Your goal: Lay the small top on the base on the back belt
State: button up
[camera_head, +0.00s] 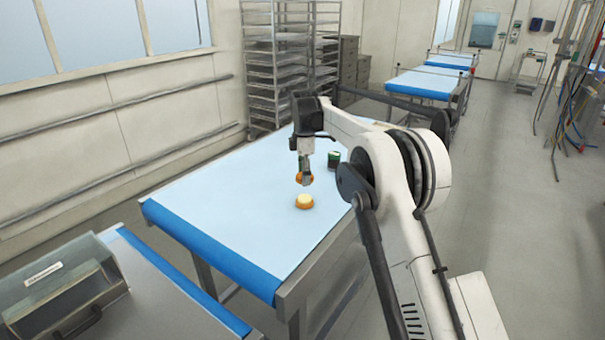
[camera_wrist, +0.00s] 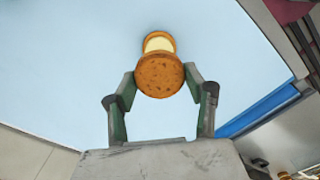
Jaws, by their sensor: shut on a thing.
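The small top (camera_wrist: 160,75), a round brown baked disc, is between the two fingers of my gripper (camera_wrist: 160,80) in the wrist view. In the head view my gripper (camera_head: 305,181) is shut on the top and holds it above the belt. The base (camera_head: 304,202), a round brown cake with a pale cream face, lies on the light blue belt (camera_head: 235,200), just below the gripper in the picture. In the wrist view the base (camera_wrist: 158,43) shows just beyond the top, which hides part of it. The two look apart in height; the gap is hard to judge.
A dark can with a green band (camera_head: 333,159) stands on the belt, right of and behind my gripper. A metal-and-glass box (camera_head: 65,290) is at the front left. A tray rack (camera_head: 280,60) stands behind. The belt's left part is clear.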

jog(key=b, duration=0.1)
send_over(304, 199)
jog(key=shift+w+f, duration=0.1)
jog(key=shift+f, duration=2.05)
jog(key=shift+f+b, duration=0.65)
jog(key=shift+f, duration=0.05)
jog(key=shift+f+b, duration=0.65)
jog(key=shift+f, duration=0.1)
jog(key=o, duration=1.3)
jog(key=shift+o, duration=0.2)
jog(key=shift+r, duration=0.1)
jog(key=shift+r+p, duration=1.4)
jog(key=shift+r, duration=2.05)
